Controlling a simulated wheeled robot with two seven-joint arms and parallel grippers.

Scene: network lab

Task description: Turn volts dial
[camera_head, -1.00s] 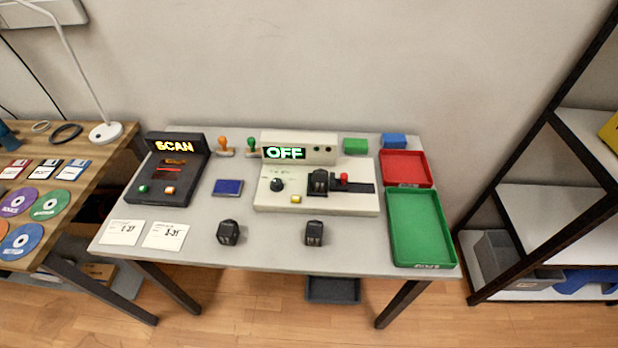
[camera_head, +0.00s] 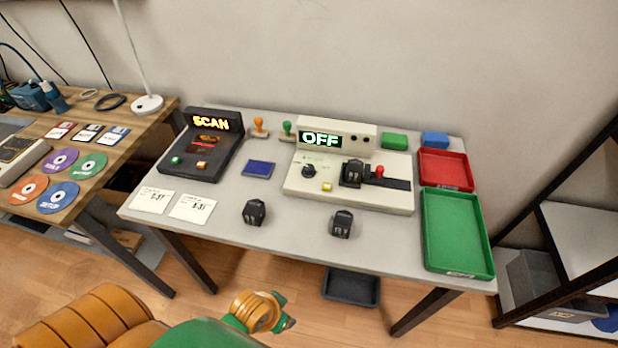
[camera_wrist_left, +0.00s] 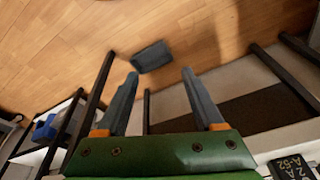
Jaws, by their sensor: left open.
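The cream tester (camera_head: 392,198) stands toward the back of the grey table and its display (camera_head: 320,140) reads OFF. A small round black dial (camera_head: 308,171) sits on the left of its top face; its pointer setting is too small to read. A yellow button (camera_head: 327,187), a black block (camera_head: 352,172) in a dark slot and a red knob (camera_head: 379,171) are also on it. My left arm reaches in at the bottom of the head view, well short of the tester. In the left wrist view my left gripper (camera_wrist_left: 161,72) is open and empty above the floor. My right gripper is not in view.
Two black blocks (camera_head: 254,212) (camera_head: 342,224) stand in front of the tester. A black scanner (camera_head: 204,150), a blue pad (camera_head: 258,169) and white cards (camera_head: 192,208) are left. Red (camera_head: 446,184) and green (camera_head: 456,271) trays are right. A dark bin (camera_head: 351,287) lies under the table.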

